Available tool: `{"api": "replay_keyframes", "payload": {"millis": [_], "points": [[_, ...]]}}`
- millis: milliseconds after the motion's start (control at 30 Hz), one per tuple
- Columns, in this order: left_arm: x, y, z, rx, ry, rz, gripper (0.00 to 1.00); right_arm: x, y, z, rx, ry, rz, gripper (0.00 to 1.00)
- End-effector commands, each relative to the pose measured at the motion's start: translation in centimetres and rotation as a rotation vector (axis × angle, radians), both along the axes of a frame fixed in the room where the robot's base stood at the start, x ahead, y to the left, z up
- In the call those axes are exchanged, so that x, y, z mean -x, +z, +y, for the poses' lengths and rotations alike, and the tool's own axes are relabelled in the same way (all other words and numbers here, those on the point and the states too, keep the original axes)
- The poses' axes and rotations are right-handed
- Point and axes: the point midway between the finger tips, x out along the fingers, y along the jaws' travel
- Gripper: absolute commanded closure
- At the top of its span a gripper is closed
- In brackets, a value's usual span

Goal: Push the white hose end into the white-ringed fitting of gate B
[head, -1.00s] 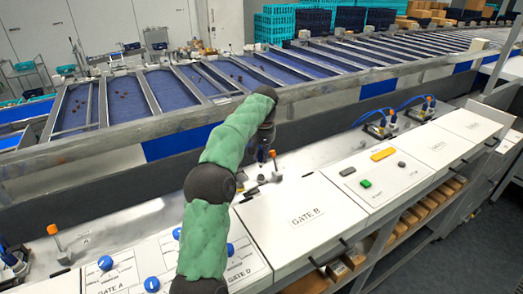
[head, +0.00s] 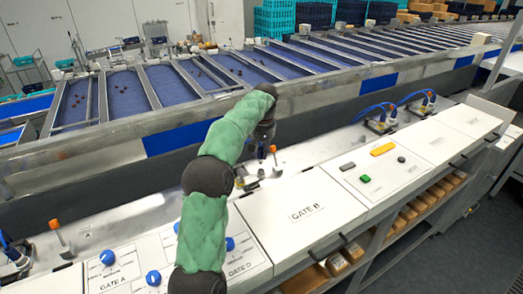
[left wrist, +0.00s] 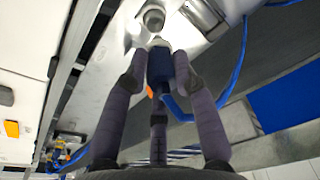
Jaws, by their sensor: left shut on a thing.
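My left gripper (head: 262,151) is low over the steel deck behind the white GATE B panel (head: 340,200). In the left wrist view its two fingers (left wrist: 160,62) are shut on a blue hose end (left wrist: 159,72) with a whitish tip. A blue hose (left wrist: 236,75) curves off to the right from it. A round grey metal fitting (left wrist: 153,19) is just beyond the tip, roughly in line with it. I cannot tell whether they touch, and no white ring shows clearly. In the head view my gripper hides the hose end. My right gripper is not in view.
An orange-tipped lever (head: 274,157) stands right beside my left gripper. Blue hoses are plugged into fittings (head: 380,122) farther right. A low wall with a blue stripe (head: 185,137) runs behind the deck. Blue knobs (head: 153,278) stand on the front left panels.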

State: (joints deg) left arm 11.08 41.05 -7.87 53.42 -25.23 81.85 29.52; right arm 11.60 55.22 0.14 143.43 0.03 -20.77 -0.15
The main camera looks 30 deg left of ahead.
Motion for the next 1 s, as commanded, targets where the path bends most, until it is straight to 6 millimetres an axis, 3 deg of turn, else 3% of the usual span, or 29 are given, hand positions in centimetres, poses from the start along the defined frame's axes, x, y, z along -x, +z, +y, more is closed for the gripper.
{"api": "replay_keyframes", "payload": {"millis": [1000], "points": [[0.0, -1.9, 0.0, 0.0, 0.0, 0.0, 1.0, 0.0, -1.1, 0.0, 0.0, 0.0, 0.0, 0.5]]}}
